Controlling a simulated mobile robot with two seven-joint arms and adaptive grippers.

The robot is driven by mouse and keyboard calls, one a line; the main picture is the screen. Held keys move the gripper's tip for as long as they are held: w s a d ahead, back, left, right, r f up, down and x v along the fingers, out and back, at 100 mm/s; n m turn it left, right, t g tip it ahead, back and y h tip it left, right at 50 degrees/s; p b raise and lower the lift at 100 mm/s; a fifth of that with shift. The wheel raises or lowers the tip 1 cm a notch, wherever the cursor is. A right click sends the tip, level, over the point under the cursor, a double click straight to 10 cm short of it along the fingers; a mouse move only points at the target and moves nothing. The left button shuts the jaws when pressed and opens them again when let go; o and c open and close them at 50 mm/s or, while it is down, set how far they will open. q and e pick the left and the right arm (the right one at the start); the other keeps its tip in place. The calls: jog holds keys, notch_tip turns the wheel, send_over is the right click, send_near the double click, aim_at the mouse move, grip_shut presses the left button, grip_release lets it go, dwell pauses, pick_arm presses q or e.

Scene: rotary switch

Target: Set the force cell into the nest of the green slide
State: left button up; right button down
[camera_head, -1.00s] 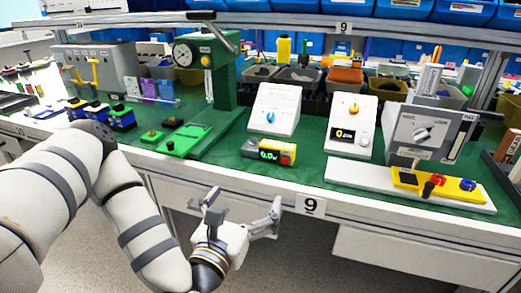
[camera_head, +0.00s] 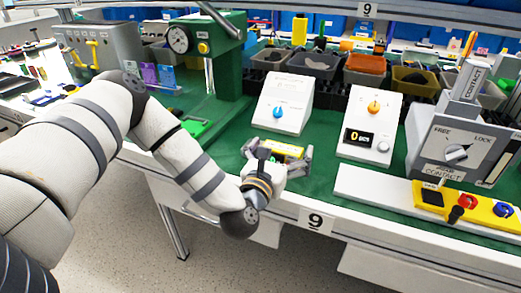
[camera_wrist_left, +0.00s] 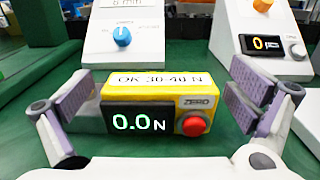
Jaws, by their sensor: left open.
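The force cell (camera_head: 288,149) is a yellow and grey block at the front of the green bench top. In the left wrist view, the force cell (camera_wrist_left: 160,93) shows a 0.0 N display, a red ZERO button and an "OK 30-40 N" label. My left gripper (camera_head: 279,157) is open, its fingers on either side of the cell. In the wrist view a gap shows at the right finger; I cannot tell whether the left pad touches. The green slide (camera_head: 196,127) below the press is mostly hidden behind my left arm, and its nest cannot be made out. My right gripper is out of view.
The green press (camera_head: 230,65) with a dial gauge stands behind my arm. A white blue-knob box (camera_head: 284,103) and a white orange-knob box (camera_head: 370,122) stand behind the cell. A grey FREE/LOCK unit (camera_head: 455,140) and yellow button panel (camera_head: 470,208) are at right.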

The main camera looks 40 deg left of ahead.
pick_arm(q)
jog(key=shift+w+a+f, duration=0.1)
jog(key=shift+w, duration=0.55)
jog(key=c, duration=1.4)
jog(key=shift+c, duration=0.2)
